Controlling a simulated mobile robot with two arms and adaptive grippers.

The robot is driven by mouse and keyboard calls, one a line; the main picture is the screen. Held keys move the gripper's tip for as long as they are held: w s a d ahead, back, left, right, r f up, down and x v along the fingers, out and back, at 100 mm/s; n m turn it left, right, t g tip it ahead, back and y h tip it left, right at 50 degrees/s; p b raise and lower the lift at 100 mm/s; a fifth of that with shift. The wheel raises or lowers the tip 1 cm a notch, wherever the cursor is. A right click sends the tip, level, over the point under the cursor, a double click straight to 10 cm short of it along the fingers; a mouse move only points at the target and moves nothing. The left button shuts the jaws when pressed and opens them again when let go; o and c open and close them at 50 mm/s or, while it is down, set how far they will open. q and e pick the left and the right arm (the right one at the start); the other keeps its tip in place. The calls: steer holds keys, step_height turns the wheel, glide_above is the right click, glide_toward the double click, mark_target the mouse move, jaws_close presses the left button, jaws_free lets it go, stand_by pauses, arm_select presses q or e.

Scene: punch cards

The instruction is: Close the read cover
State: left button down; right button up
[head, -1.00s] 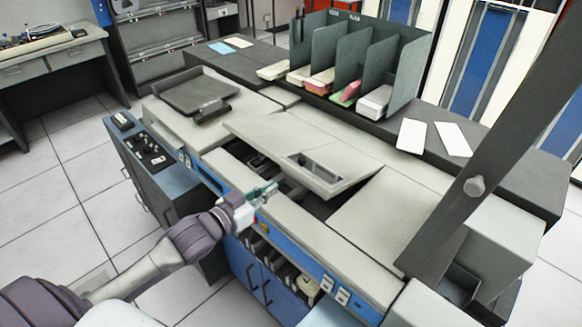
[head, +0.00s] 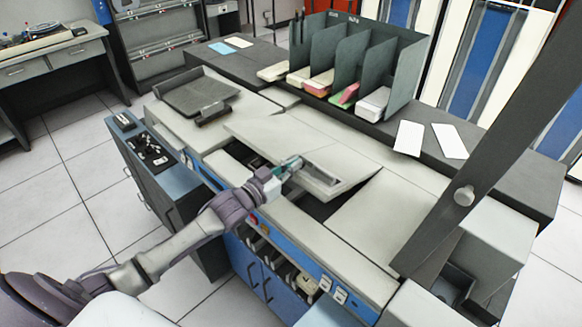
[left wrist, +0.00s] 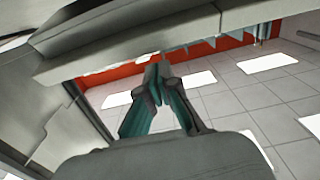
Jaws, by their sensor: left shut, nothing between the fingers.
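The read cover (head: 270,134) is a light grey panel in the middle of the card machine. It stands tilted up, with a dark gap under its near and right edges and a recess in its top. My right gripper is not in view.
A dark slotted rack (head: 362,62) with card stacks stands behind the cover. White cards (head: 409,137) lie on the dark back shelf. A dark tray (head: 198,95) sits on the machine's left. A dark slanted bar (head: 490,150) crosses the right side.

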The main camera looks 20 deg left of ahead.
arm_select(q)
steer(key=shift+s+a+f, duration=0.15)
steer(key=shift+s+f, duration=0.15)
steer(key=shift+f, duration=0.45)
steer(key=shift+f, duration=0.1)
